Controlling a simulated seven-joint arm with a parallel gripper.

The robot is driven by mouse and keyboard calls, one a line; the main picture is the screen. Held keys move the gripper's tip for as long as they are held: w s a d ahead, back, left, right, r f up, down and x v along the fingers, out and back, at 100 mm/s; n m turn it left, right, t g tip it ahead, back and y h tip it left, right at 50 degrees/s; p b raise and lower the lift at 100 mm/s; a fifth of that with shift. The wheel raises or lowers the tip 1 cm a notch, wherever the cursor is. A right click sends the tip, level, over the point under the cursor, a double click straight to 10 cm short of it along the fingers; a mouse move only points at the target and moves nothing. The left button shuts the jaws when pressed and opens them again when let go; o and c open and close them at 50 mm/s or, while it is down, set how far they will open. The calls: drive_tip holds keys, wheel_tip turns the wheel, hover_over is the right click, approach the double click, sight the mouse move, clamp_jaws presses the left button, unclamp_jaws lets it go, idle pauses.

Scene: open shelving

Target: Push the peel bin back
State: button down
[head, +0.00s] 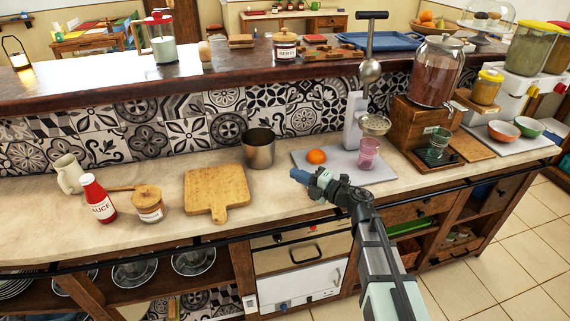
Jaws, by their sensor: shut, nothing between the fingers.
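The peel bin appears to be the grey metal container (258,152), standing upright on the counter near the tiled wall, with its top open. My gripper (299,175) is shut and empty, above the front part of the counter. It is to the right of the bin and nearer the front edge, with a visible gap between them. Its blue tip points left. What is inside the bin is too dark to tell.
A grey board (345,170) right of the bin carries an orange (316,157), a pink glass (368,153) and a lever juicer (355,120). A wooden cutting board (217,192) lies left of the bin. A sauce bottle (98,199) and jar (149,204) stand farther left.

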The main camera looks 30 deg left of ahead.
approach(270, 150)
drive_tip(key=s+a, duration=0.4)
drive_tip(key=a, duration=0.1)
drive_tip(key=shift+s+r, duration=0.15)
drive_tip(key=shift+s, duration=0.15)
drive_tip(key=shift+w+a, duration=0.7)
drive_tip(key=shift+w, duration=0.25)
drive_tip(key=shift+w+a, duration=0.45)
drive_tip(key=shift+w, duration=0.1)
drive_tip(key=w+a, duration=0.2)
drive_tip(key=w, duration=0.1)
drive_tip(key=shift+a, duration=0.2)
drive_tip(key=shift+s+d, duration=0.1)
drive_tip(key=shift+s, duration=0.05)
